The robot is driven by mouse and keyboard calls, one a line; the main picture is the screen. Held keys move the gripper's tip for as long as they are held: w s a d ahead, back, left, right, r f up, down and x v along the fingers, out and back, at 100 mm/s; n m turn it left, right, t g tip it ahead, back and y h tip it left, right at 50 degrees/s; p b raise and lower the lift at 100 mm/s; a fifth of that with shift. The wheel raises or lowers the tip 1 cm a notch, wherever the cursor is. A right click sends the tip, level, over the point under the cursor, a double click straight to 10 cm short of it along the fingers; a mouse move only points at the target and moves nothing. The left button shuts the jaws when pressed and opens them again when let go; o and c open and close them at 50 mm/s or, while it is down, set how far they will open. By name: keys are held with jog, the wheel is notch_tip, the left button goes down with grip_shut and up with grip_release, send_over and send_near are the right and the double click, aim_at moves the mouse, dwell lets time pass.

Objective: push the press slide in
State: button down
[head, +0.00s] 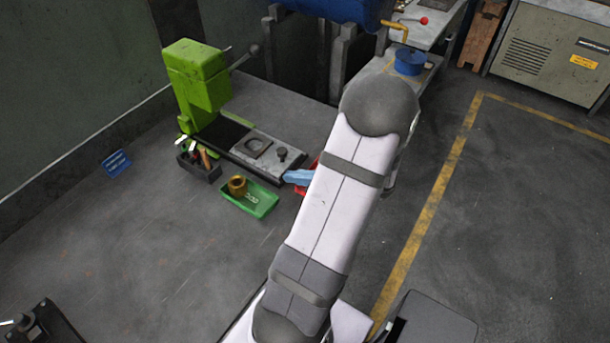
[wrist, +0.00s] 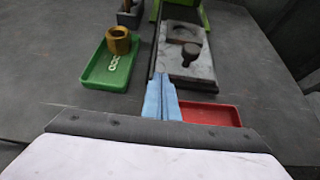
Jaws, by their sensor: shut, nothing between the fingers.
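The press slide (head: 268,144) is a grey metal plate with a round recess and a dark upright knob (head: 283,155). It sticks out from under the green press (head: 197,85) in the head view. In the wrist view the slide (wrist: 185,66) lies ahead, with its knob (wrist: 191,54) near its front. My gripper (wrist: 160,78) has light-blue fingers, shut together and empty. Its tips are close to the near left corner of the slide; I cannot tell whether they touch it. In the head view the gripper (head: 285,178) is partly hidden behind my arm.
A green tray (head: 268,207) holding a brass ring (head: 238,185) and small rings stands left of the gripper. A red tray (wrist: 210,114) lies right of the fingers. A dark tool box (head: 200,169) stands beside the press. A blue round object (head: 410,63) is farther back.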

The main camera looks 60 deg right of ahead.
aim_at(247, 158)
jog(key=shift+w+f, duration=0.35)
jog(key=shift+w, duration=0.25)
jog(key=shift+w, duration=0.25)
jog(key=w+b, duration=0.3)
jog(key=w, duration=0.9)
jog(key=shift+w+f, duration=0.1)
jog(key=shift+w, duration=0.55)
jog(key=shift+r, duration=0.2)
jog(key=shift+s+r, duration=0.1)
jog(key=shift+s, duration=0.05)
